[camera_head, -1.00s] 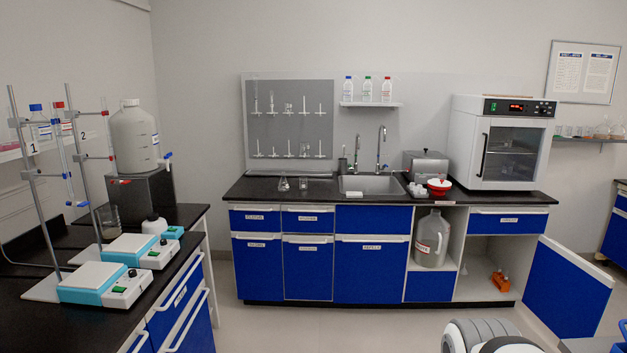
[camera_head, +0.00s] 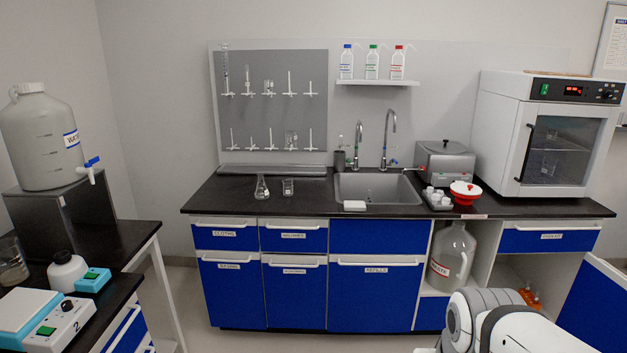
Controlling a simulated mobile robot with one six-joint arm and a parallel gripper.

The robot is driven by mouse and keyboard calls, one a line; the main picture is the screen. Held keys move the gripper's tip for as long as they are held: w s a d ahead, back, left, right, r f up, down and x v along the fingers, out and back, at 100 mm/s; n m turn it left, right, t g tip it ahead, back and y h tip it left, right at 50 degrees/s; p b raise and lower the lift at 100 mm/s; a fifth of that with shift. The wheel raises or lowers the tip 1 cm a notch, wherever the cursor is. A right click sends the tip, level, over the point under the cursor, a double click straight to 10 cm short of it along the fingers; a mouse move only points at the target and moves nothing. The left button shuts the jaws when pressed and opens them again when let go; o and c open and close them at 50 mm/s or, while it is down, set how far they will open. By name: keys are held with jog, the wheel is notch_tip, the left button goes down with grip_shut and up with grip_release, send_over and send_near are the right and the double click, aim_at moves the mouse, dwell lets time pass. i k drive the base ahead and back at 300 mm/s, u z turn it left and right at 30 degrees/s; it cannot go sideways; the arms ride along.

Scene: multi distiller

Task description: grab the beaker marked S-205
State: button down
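I cannot read the mark S-205 on any glassware. A small clear beaker (camera_head: 288,187) stands upright on the black counter left of the sink. A conical flask (camera_head: 262,187) stands just left of it. Another beaker (camera_head: 12,262) holding some liquid is at the left edge, on the left bench. Some glassware (camera_head: 551,162) shows dimly behind the glass door of the white oven. More glassware (camera_head: 291,139) hangs on the grey drying rack (camera_head: 275,110). A white part of my arm shows at the lower right; my gripper is not in view.
The sink (camera_head: 380,188) has a tall faucet. A white block (camera_head: 354,205), a tray of small white items (camera_head: 438,199) and a red-and-white bowl (camera_head: 466,192) line the counter. The oven (camera_head: 548,132) is shut. An open blue cabinet door (camera_head: 592,306) juts out at lower right.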

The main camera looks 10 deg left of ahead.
aim_at(287, 184)
jog(key=u, duration=0.35)
jog(key=i, duration=2.95)
jog(key=u, duration=0.55)
